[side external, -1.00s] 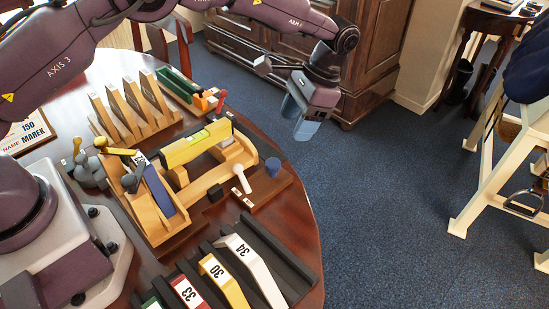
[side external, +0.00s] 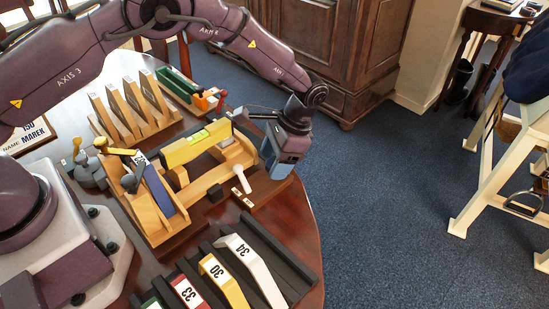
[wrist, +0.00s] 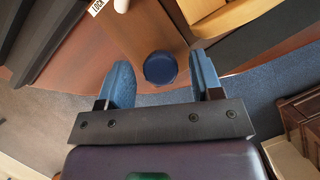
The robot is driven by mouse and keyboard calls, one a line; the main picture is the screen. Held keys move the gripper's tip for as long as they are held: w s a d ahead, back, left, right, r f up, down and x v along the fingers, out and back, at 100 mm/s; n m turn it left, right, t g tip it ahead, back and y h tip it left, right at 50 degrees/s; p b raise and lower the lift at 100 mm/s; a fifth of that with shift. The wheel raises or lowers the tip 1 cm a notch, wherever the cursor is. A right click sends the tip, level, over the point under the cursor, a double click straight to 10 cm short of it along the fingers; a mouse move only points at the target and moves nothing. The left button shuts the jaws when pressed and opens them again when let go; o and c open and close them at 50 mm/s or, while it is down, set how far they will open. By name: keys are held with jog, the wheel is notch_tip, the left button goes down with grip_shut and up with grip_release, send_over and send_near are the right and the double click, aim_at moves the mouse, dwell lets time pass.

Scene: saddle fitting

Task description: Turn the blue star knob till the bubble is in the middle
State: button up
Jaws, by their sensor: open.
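The blue star knob (wrist: 160,68) shows in the wrist view as a dark blue round top on the wooden base. My gripper (wrist: 161,78) is open, with one blue finger on each side of the knob and a gap on both sides. In the side view my gripper (side external: 275,160) is at the right end of the fixture and hides the knob. The yellow level (side external: 194,144) lies along the top of the wooden fixture. Its green vial (side external: 198,135) shows, but the bubble is too small to place.
A white-headed lever (side external: 241,177) stands left of my gripper, near small labels (side external: 243,204). Numbered bent gauges, including a white one (side external: 252,268), lie in a dark rack in front. A wooden slotted rack (side external: 135,110) stands behind. The table edge is close on the right.

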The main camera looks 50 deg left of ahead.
jog(key=shift+f, duration=0.2)
jog(key=shift+c, duration=0.4)
jog(key=c, duration=0.8)
jog(key=n+h, duration=0.2)
jog(key=n, duration=0.3)
jog(key=shift+a, duration=0.1)
jog(key=o, duration=0.9)
jog(key=shift+g, duration=0.3)
jog(key=shift+r, duration=0.15)
jog(key=v, duration=1.2)
jog(key=shift+w+r, duration=0.1)
jog(key=shift+r, duration=0.3)
